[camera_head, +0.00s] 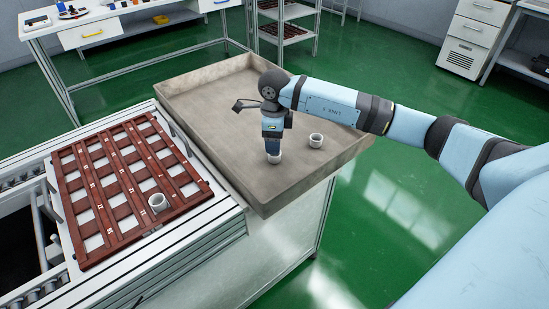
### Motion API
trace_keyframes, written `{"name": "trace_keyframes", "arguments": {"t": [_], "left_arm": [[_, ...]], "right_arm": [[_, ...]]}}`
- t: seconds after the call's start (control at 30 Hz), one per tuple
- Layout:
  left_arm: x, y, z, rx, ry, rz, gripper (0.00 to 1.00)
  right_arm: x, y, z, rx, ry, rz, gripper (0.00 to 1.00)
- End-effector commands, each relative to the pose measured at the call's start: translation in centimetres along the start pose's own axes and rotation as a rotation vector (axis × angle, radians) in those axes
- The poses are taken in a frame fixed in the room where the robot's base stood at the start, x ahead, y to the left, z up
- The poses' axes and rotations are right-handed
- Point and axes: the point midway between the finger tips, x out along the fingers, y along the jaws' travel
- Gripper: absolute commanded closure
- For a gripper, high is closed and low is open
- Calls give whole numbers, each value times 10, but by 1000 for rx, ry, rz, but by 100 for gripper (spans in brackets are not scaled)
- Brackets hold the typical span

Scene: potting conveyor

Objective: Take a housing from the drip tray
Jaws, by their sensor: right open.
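The drip tray (212,92) is a large grey shallow tray with raised walls in the middle of the view. One small white cup-like housing (316,140) stands upright in it. A second white housing (274,158) is directly below my right gripper (273,150), which points straight down over the tray. The gripper is open, with its fingertips at the top of this housing; the fingers partly hide it, and I cannot tell whether they touch it. My left gripper is not in view.
A brown slotted rack (113,252) lies on the conveyor to the left, with one white housing (157,202) standing near its right front corner. Tray walls surround the gripper. Benches, a shelf cart (285,32) and a drawer cabinet (472,35) stand farther back. Green floor is clear at right.

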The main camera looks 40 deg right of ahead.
Motion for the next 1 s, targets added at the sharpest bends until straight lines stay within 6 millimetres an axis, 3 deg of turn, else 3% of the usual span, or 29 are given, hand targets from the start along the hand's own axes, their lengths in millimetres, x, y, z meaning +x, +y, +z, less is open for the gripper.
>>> {"name": "trace_keyframes", "arguments": {"t": [0.17,0.43,0.67,0.7,0.9,1.0], "left_arm": [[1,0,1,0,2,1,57],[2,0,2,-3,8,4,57],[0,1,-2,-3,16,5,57],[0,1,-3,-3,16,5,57],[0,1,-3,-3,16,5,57],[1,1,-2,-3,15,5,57]], "right_arm": [[11,1,0,0,0,1,31],[50,2,-1,-1,-1,3,31],[54,1,-1,-1,-2,0,31],[54,1,-1,-1,-2,0,34],[54,1,-1,0,-2,0,80],[54,1,-1,0,-1,0,81]]}}
